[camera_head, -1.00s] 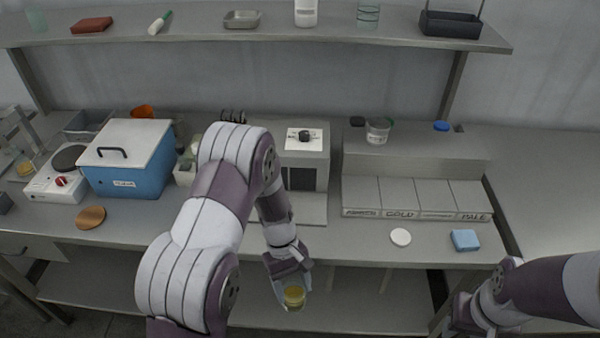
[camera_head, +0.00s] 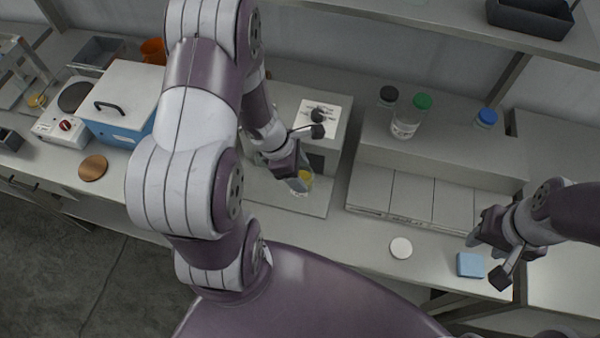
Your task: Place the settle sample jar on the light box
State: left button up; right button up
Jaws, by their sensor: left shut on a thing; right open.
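A clear jar with yellow contents (camera_head: 304,179), which I take to be the settle sample jar, is in my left gripper (camera_head: 294,177). The gripper is shut on it and partly hides it. In the picture the jar is over the front of a grey slab (camera_head: 312,207). This slab lies before a grey box with a dark opening (camera_head: 322,134), which looks like the light box. I cannot tell whether the jar touches the slab. My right gripper (camera_head: 487,252) is open and empty, near the blue block at the right.
A raised ledge holds a green-capped jar (camera_head: 408,118), a black cap (camera_head: 388,95) and a blue cap (camera_head: 487,118). A white disc (camera_head: 401,248) and blue block (camera_head: 470,265) lie near the front edge. A blue box (camera_head: 122,105) and hot plate (camera_head: 62,122) stand left.

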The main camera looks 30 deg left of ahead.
pick_arm(q)
jog(key=f, duration=0.4)
jog(key=shift+w+a+f, duration=0.15)
jog(key=shift+w+a, duration=0.1)
jog(key=shift+a, duration=0.05)
jog(key=shift+w+f, duration=0.1)
jog(key=shift+w, duration=0.05)
jog(key=shift+f+b, duration=0.2)
jog(key=shift+b, duration=0.15)
jog(key=o, duration=0.9)
jog(key=shift+c, duration=0.2)
jog(key=o, duration=0.4)
jog(key=shift+o, duration=0.2)
